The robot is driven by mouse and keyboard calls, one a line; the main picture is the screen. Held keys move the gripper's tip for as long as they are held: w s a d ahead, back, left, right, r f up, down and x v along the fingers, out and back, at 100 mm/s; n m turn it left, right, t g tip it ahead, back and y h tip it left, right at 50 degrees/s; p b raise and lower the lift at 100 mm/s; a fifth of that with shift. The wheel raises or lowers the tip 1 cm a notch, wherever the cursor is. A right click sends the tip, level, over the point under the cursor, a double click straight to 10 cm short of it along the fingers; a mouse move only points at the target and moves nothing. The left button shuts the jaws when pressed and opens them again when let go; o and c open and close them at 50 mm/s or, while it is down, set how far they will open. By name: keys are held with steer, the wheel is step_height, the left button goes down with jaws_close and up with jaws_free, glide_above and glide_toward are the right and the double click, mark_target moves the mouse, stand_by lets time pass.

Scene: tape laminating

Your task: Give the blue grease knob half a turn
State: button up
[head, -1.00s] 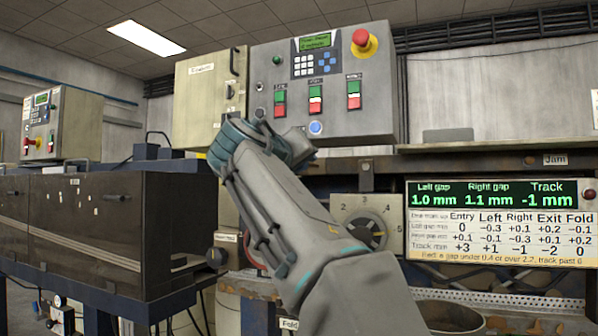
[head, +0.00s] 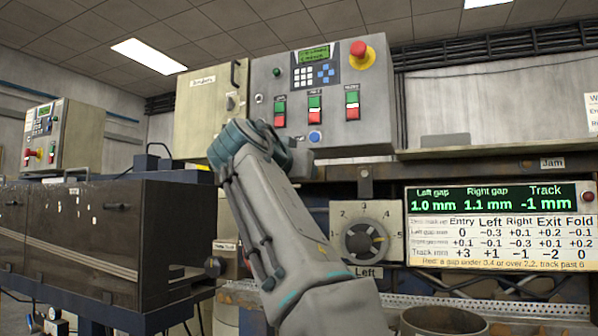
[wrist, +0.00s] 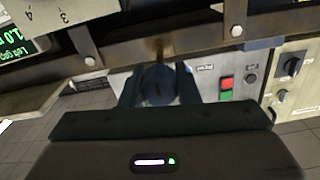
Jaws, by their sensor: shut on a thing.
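In the wrist view, my gripper (wrist: 158,90) has its two dark fingers on either side of a round dark blue knob, the blue grease knob (wrist: 158,84). The fingers are shut on it. A dark slot or mark shows on the knob's face, and a brownish stem or bracket shows just above it. In the head view, my arm covers the fingers and the knob, so neither can be seen there.
A numbered dial (head: 362,242) labelled Left sits right of my arm. The gap display (head: 490,199) reads 1.0 mm, 1.1 mm and -1 mm. A grey control box (head: 330,95) with a red stop button is above. A dark cabinet (head: 100,230) stands left.

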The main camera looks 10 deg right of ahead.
steer(key=shift+f, duration=0.1)
stand_by(0.4)
steer(key=o, duration=1)
steer(key=shift+a, duration=0.1)
steer(key=b+v, duration=0.2)
steer(key=v, duration=1.1)
steer(key=shift+s+a, duration=0.25)
steer(key=shift+s, duration=0.05)
